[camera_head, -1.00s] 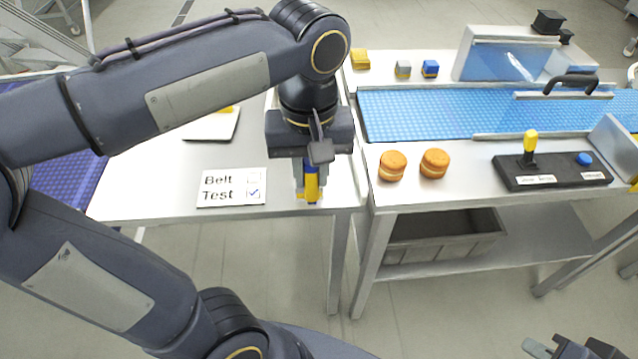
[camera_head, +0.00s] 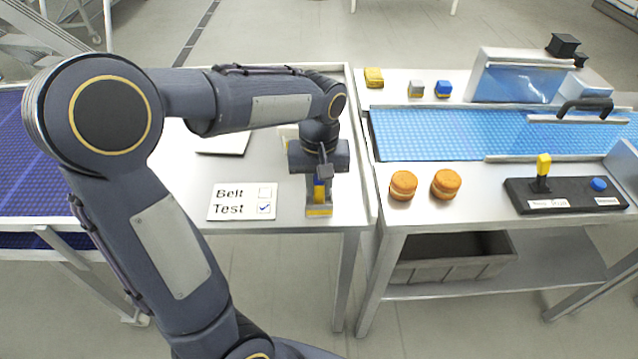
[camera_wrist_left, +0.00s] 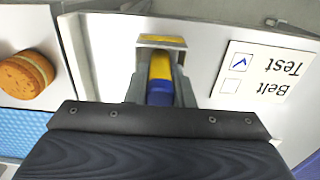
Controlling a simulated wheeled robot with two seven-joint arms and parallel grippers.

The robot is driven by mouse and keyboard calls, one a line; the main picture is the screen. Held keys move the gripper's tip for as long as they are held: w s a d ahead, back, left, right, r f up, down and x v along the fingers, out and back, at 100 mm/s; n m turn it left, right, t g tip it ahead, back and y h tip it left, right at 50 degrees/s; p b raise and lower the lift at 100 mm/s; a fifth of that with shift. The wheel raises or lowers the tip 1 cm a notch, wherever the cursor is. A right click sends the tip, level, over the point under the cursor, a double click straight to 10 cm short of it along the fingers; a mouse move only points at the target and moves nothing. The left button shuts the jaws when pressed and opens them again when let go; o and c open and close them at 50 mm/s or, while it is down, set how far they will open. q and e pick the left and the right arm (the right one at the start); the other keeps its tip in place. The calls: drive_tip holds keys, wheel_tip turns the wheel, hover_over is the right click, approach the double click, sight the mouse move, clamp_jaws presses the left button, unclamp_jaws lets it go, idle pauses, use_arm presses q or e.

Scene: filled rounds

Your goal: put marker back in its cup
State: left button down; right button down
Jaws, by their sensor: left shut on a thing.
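The blue and yellow marker (camera_head: 319,189) is held upright between the fingers of my left gripper (camera_head: 319,188). In the left wrist view the marker (camera_wrist_left: 160,78) shows between the fingers (camera_wrist_left: 160,92), blue near the palm and yellow at its far end. The small grey cup with a yellow band (camera_head: 318,211) stands on the left table near its front edge, just under the gripper. The cup also shows in the left wrist view (camera_wrist_left: 162,41), at the marker's yellow end. I cannot tell how far the marker's end is inside it. My right gripper is out of view.
A Belt/Test card (camera_head: 242,202) with Test ticked lies left of the cup.

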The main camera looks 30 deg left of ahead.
use_arm(q)
drive_tip(key=shift+f, duration=0.2)
drive_tip(key=c, duration=1.3)
unclamp_jaws()
drive_tip(key=shift+o, duration=0.2)
drive_tip(key=shift+r, duration=0.1)
